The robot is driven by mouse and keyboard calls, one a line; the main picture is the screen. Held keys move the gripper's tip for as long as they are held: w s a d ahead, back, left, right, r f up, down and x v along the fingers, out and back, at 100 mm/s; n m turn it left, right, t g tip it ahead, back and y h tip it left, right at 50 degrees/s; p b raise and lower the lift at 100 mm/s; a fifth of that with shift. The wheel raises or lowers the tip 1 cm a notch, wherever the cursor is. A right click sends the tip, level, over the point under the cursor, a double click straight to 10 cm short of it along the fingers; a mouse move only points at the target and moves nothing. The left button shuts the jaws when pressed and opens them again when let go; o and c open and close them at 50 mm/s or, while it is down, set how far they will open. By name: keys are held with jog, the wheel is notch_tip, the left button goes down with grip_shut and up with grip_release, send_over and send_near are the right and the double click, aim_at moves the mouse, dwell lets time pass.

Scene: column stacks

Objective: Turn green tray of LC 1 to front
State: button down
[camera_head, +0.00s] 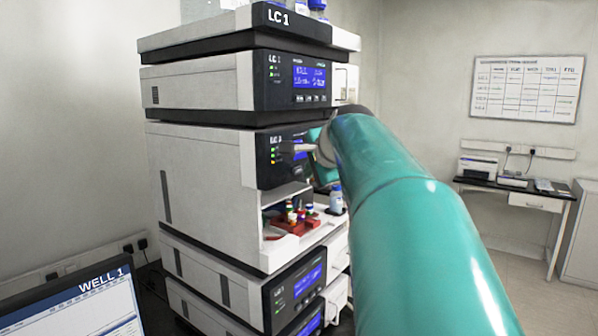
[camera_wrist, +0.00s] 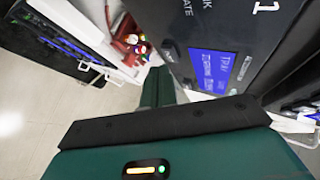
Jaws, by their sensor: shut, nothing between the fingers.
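The LC 1 stack (camera_head: 190,185) fills the middle of the head view, with an open compartment in its middle module. A red tray (camera_head: 290,226) with several coloured-cap vials sits in that opening. The red tray (camera_wrist: 124,30) also shows at the top of the wrist view. I make out no green tray in either view. My gripper (camera_wrist: 158,75) is shut and empty, beside the module's display panel and pointing towards the vials. In the head view my arm covers most of it, in front of the panel above the opening.
A blue-labelled bottle (camera_head: 336,199) stands at the right of the opening. A blue screen (camera_wrist: 211,70) is close to my gripper. More modules lie above and below. A monitor reading WELL 1 (camera_head: 75,305) is at lower left. A desk (camera_head: 515,188) stands at the far right.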

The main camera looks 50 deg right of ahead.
jog(key=shift+s, duration=0.2)
jog(key=s, duration=0.5)
jog(key=shift+d, duration=0.25)
dwell(5.4)
jog(key=a+f+n+g+y, duration=0.15)
jog(key=a+f+n, duration=0.4)
jog(key=a, duration=0.55)
jog(key=a+f+n+y, duration=0.3)
jog(key=a+f+n, duration=0.3)
jog(key=a, duration=0.5)
jog(key=a+f+n+g+y, duration=0.1)
jog(key=a+f+n+y, duration=0.1)
jog(key=a+f+n, duration=0.55)
jog(key=s+a+f+n+g, duration=0.2)
jog(key=s+a+f, duration=0.3)
jog(key=a+f, duration=0.4)
jog(key=shift+s+a+n+h, duration=0.2)
jog(key=shift+a+n+h, duration=0.4)
jog(key=shift+a, duration=0.5)
